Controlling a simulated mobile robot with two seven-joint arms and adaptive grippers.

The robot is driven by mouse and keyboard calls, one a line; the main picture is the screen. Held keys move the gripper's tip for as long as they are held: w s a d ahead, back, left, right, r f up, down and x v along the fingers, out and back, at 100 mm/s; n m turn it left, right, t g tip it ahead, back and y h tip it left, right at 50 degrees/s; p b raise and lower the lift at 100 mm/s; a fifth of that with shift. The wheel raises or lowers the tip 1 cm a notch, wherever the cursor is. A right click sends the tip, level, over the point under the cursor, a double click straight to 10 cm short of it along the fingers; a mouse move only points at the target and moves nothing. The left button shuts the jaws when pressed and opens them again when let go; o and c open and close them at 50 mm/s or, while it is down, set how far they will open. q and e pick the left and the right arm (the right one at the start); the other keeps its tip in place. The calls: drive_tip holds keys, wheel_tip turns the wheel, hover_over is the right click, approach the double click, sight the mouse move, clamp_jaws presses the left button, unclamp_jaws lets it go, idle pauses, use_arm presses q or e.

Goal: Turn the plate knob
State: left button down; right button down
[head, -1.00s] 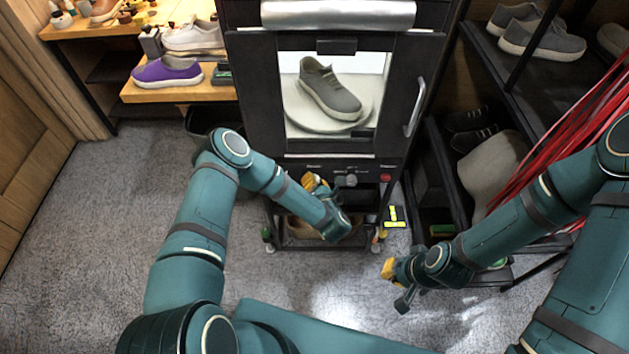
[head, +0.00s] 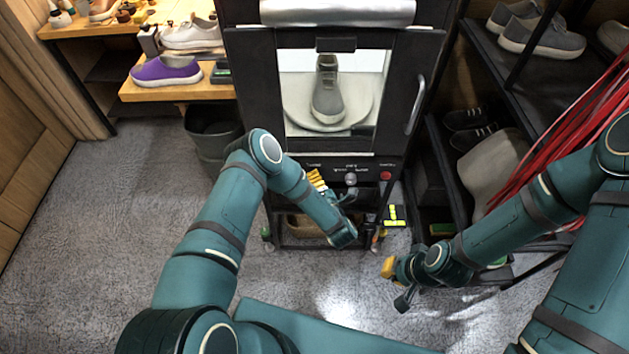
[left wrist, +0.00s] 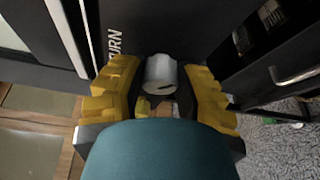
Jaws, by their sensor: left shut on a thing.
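The plate knob (head: 350,179) is a small silver cylinder on the black front panel of the cabinet, below the window. In the left wrist view the knob (left wrist: 160,72) sits between the yellow fingers of my left gripper (left wrist: 160,88), which is shut on it, beside the lettering "TURN". In the head view my left gripper (head: 336,186) is partly hidden by its arm. Behind the window, a grey sneaker (head: 327,92) stands on the round plate (head: 298,100), its toe toward me. My right gripper (head: 396,282) hangs low at the right, away from the cabinet; its jaw opening is unclear.
A red button (head: 386,176) is right of the knob. The cabinet door has a handle (head: 415,106) at right. A dark bin (head: 212,130) stands left of the cabinet. Shelves with shoes and red cords (head: 590,125) are at right. The carpet at left is clear.

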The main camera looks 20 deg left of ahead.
idle(0.4)
use_arm(q)
drive_tip(key=c, duration=0.6)
unclamp_jaws()
drive_tip(key=shift+s, duration=0.1)
drive_tip(key=v, duration=1.1)
drive_tip(key=shift+s+d, duration=0.25)
drive_tip(key=shift+d, duration=0.05)
drive_tip(key=shift+r, duration=0.1)
